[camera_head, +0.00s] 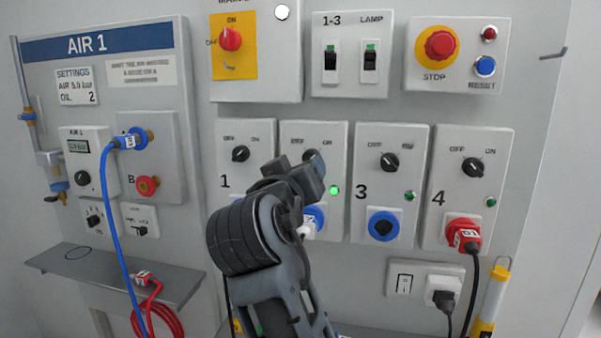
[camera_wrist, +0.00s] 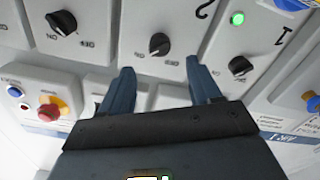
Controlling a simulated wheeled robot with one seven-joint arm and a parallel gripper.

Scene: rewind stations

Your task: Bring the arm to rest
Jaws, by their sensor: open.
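My gripper (camera_wrist: 159,66) is open and empty in the wrist view, its two fingers spread apart. The station 2 knob (camera_wrist: 160,44) shows between and beyond the fingertips; whether they touch the panel I cannot tell. In the head view my arm (camera_head: 255,240) is raised in front of the panel, its wrist covering parts of stations 1 and 2. The fingers are hard to make out there.
Panel boxes 1 to 4 stand close ahead; the station 3 knob (camera_head: 390,162) and station 4 red plug (camera_head: 466,238) lie to the right. A blue hose (camera_head: 109,210) hangs at left above a grey shelf (camera_head: 180,285). The station 2 lamp (camera_head: 334,190) glows green.

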